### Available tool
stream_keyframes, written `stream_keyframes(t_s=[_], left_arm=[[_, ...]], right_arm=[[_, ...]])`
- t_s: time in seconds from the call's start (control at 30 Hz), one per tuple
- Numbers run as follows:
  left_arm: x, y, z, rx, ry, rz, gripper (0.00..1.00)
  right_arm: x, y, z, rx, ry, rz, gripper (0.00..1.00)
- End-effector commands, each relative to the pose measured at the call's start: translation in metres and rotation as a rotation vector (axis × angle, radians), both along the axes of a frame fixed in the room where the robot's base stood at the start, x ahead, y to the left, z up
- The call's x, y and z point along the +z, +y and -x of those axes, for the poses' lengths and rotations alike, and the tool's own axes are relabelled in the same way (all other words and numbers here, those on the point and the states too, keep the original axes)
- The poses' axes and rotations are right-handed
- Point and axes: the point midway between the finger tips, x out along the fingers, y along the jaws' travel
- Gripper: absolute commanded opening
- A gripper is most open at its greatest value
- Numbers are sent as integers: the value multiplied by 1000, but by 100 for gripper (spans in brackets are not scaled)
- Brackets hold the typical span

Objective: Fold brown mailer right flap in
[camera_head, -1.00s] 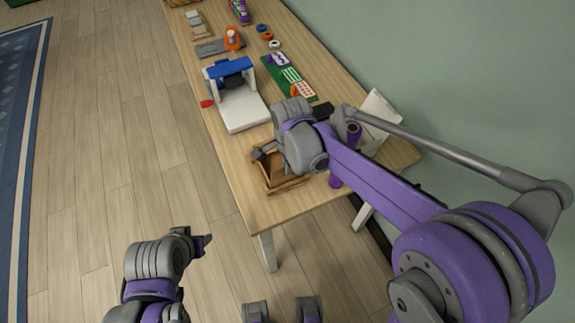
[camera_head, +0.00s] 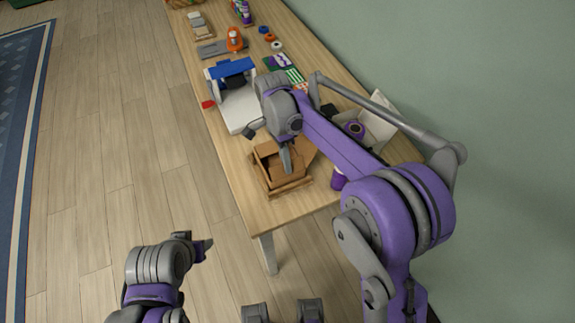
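The brown mailer (camera_head: 293,187) is an open cardboard box near the front end of the wooden table. Its inside shows, and a brown flap (camera_head: 304,149) stands out at its upper right side. My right gripper (camera_head: 287,160) points down over the mailer, next to that flap. Whether it touches the cardboard cannot be told, and I see nothing held in it. The gap between its fingers is not clear. My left gripper (camera_head: 203,248) is over the floor at the lower left, away from the table, and its finger gap is not clear either.
A white and blue machine (camera_head: 240,108) stands behind the mailer. A purple cylinder (camera_head: 338,179) stands right of the mailer, and a white open box (camera_head: 378,124) lies by the wall. Small items and an orange object (camera_head: 235,38) fill the far table. The table's front corner is bare.

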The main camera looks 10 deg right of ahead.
Motion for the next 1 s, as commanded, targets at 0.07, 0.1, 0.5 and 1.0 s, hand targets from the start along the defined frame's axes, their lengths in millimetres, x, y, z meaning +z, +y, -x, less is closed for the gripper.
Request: stream_keyframes(t_s=[0.07, 0.1, 0.5, 1.0], left_arm=[[-3, 0, 1, 0, 1, 0, 50], [-4, 0, 1, 0, 1, 0, 50], [-8, 0, 1, 0, 3, 0, 50], [-8, 0, 1, 0, 3, 0, 50]], right_arm=[[-2, 1, -3, 0, 48, 16, 0], [-3, 1, -4, 0, 69, 23, 0], [-4, 3, -8, 0, 192, 63, 0], [-4, 3, -8, 0, 199, 65, 17]])
